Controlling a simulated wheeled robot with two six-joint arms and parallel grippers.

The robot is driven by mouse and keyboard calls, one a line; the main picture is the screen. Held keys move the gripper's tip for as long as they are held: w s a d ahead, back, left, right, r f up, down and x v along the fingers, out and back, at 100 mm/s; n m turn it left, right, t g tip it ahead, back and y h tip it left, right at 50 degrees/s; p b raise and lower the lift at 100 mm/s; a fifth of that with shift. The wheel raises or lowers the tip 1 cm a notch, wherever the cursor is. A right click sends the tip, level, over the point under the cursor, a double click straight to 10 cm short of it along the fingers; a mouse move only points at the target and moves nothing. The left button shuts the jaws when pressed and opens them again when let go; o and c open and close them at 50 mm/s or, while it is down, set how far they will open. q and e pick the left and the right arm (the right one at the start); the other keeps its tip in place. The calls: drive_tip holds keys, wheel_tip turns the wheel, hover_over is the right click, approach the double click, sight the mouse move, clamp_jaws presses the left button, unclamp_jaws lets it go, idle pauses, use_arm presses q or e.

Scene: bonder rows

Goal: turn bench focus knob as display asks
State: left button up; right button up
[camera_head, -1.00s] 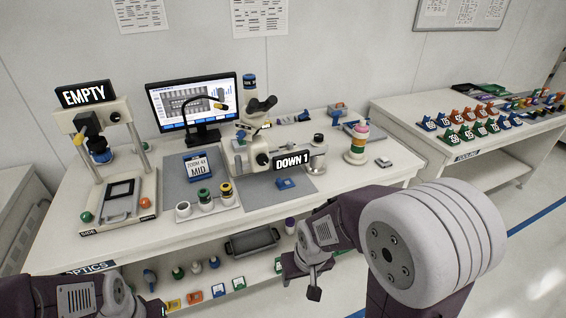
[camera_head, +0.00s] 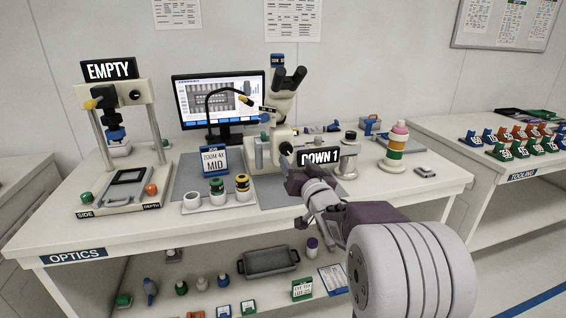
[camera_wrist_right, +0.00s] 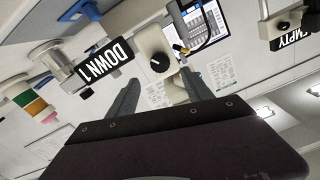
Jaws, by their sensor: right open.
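The black focus knob (camera_head: 286,148) sits on the side of the white microscope base on the bench. In the right wrist view the knob (camera_wrist_right: 160,62) shows ahead, with a pale pointer mark, between and beyond my fingers. The display (camera_head: 318,157) reads "DOWN 1" and stands just right of the knob; it also shows in the right wrist view (camera_wrist_right: 104,62). The microscope (camera_head: 284,100) stands behind. My right gripper (camera_head: 293,178) is close in front of and below the knob, apart from it. Its two fingers (camera_wrist_right: 157,92) are spread and empty. My left gripper is not in view.
A job card (camera_head: 214,161) reading "ZOOM 4X MID" stands left of the microscope, behind a rack of eyepieces (camera_head: 218,199). A metal cylinder (camera_head: 349,154) and a stack of coloured rings (camera_head: 394,150) stand right. A monitor (camera_head: 219,98) is behind.

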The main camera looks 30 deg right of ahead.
sight(287, 150)
drive_tip(key=x, duration=0.9)
clamp_jaws()
drive_tip(key=shift+b, duration=0.3)
drive_tip(key=n+b, duration=0.1)
drive_tip(key=n, duration=0.2)
drive_tip(key=shift+f+b, duration=0.1)
drive_tip(key=shift+b, duration=0.25)
drive_tip(key=shift+a+n+b, duration=0.1)
drive_tip(key=shift+n+b, duration=1)
drive_tip(key=shift+n, duration=0.8)
